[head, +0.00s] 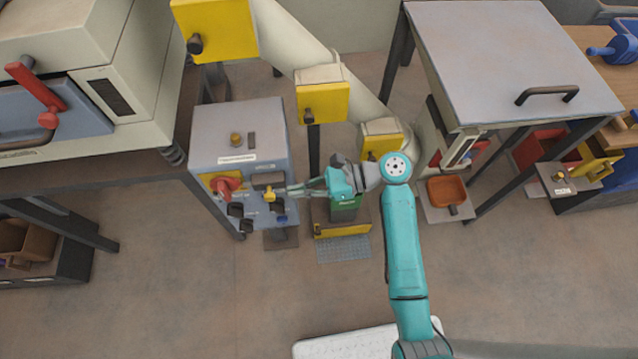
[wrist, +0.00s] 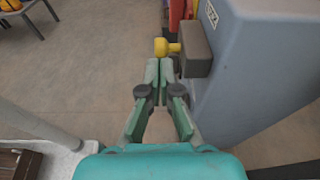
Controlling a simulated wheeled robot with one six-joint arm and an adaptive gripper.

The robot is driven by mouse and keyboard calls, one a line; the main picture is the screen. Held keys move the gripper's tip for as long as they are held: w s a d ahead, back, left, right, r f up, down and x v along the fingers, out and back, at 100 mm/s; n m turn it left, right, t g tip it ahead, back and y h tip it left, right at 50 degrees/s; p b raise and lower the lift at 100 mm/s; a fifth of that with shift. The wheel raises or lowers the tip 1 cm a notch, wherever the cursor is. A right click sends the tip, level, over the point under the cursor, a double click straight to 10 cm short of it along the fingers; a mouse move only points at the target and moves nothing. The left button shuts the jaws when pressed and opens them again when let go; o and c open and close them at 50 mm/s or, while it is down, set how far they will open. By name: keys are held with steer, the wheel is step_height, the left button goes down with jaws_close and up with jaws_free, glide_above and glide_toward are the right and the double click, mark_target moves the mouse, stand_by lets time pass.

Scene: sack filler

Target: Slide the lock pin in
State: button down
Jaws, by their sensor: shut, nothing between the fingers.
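The lock pin appears to be the yellow knob on a short stem (wrist: 163,46), which stands out from the side of a dark block (wrist: 196,50) on a grey-blue cabinet (wrist: 240,70). In the head view the yellow pin (head: 269,194) is on the cabinet front (head: 225,125), just below the dark block (head: 268,180). My gripper (wrist: 159,66) is shut and empty, its fingertips close to the yellow knob in the wrist view. Whether they touch it I cannot tell. In the head view my gripper (head: 290,190) reaches in from the right.
On the cabinet front, a red knob (head: 225,186) on a yellow plate and several black knobs (head: 240,211) sit near the pin. A stand with a yellow-fronted base (head: 342,229) is below my gripper. The floor (head: 180,290) in front is clear.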

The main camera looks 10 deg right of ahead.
mark_target(269, 193)
steer(key=shift+x, duration=1.55)
